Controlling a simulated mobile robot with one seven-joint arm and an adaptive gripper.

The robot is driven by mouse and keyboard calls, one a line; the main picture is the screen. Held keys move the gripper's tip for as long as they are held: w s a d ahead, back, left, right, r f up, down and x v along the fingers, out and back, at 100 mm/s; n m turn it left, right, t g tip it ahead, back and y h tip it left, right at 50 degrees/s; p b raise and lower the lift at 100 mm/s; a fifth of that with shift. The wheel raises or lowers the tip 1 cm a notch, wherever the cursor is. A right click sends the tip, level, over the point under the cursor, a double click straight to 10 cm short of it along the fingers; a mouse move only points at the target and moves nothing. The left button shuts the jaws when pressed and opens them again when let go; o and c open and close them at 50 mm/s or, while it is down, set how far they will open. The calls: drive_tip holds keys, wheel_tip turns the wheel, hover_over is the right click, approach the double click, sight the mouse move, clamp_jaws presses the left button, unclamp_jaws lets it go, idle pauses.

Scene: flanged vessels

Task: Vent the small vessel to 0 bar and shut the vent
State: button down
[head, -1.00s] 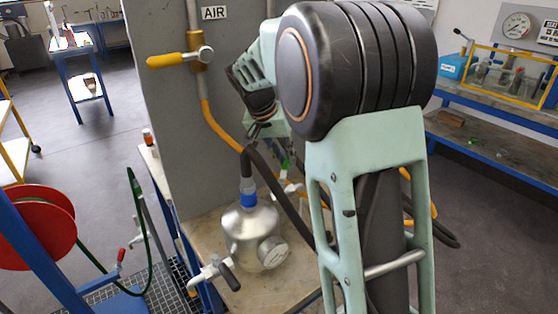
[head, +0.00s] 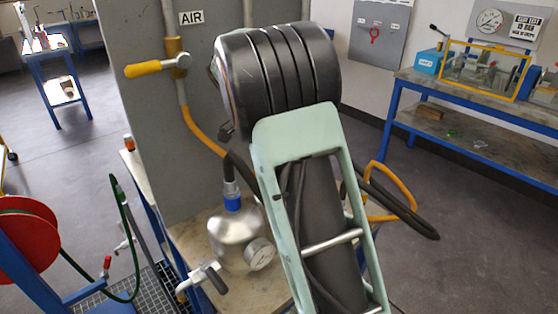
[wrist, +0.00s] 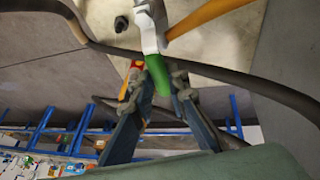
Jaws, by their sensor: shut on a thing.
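The small vessel (head: 228,245) is a silver metal pot on a worn bench top, with a blue-collared hose fitting (head: 233,200) on top. Its round gauge (head: 260,254) faces front right; the reading is too small to tell. A valve with a black handle (head: 214,281) sticks out at its lower left. In the wrist view, a green lever handle (wrist: 159,75) on a silver valve body (wrist: 148,28) lies between the fingers of my gripper (wrist: 161,84), which is shut on it. In the head view my arm hides the gripper and this handle.
A yellow-handled air valve (head: 150,70) sits on the grey panel (head: 160,130) under the AIR sign. Dark hoses (wrist: 230,75) cross close to the fingers. A red hose reel (head: 25,240) stands at left. A blue workbench (head: 470,115) is at right.

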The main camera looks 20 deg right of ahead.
drive_tip(key=shift+s, duration=0.1)
idle(0.4)
drive_tip(key=c, duration=1.9)
unclamp_jaws()
drive_tip(key=v, duration=1.2)
